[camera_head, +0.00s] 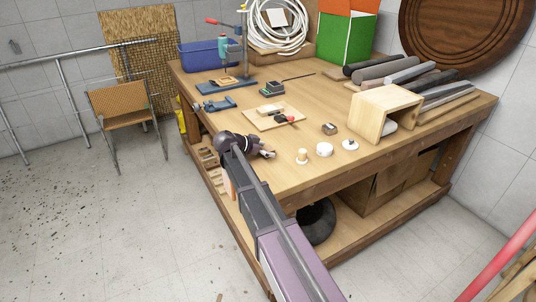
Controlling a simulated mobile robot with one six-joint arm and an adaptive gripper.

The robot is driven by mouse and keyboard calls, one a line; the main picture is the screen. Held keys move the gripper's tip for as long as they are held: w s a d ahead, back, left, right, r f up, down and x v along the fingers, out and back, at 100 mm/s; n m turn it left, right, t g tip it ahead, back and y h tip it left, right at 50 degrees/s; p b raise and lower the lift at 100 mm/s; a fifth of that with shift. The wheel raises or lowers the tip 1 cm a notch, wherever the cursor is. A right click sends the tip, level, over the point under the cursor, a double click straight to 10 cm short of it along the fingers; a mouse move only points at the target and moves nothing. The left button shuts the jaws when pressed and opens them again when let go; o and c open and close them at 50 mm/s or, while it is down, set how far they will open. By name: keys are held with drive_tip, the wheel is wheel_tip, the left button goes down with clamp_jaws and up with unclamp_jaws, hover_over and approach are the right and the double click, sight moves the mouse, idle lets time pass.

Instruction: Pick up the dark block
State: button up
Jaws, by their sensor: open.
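A small dark block (330,129) lies on the wooden workbench (300,171), right of a thin board and behind a white round piece. Its top looks brownish. Another dark, boxy item (274,88) with a greenish tint lies farther back; I cannot tell exactly what it is. My gripper (269,154) is at the bench's front left edge, left of and nearer than the small dark block, clearly apart from it. It is open, and I see nothing held. My arm hides part of the bench's front edge.
A thin board (265,123) carries a pale block and a red-and-black tool. A pale wooden peg (302,156), a white round piece (324,149) and a small disc (350,145) stand near the front. An open wooden box (375,105) stands right, before dark rolls (385,69).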

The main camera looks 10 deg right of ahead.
sight(267, 148)
idle(0.4)
drive_tip(key=c, duration=1.1)
drive_tip(key=shift+r, duration=0.2)
wheel_tip(267, 148, up, 3)
drive_tip(key=p, duration=0.3)
drive_tip(key=shift+f, duration=0.15)
drive_tip(key=s, duration=0.5)
drive_tip(key=s+d+r+p, duration=0.1)
drive_tip(key=s, duration=0.4)
drive_tip(key=s+d+r+p, duration=0.1)
drive_tip(key=s, duration=0.5)
drive_tip(key=shift+w, duration=0.1)
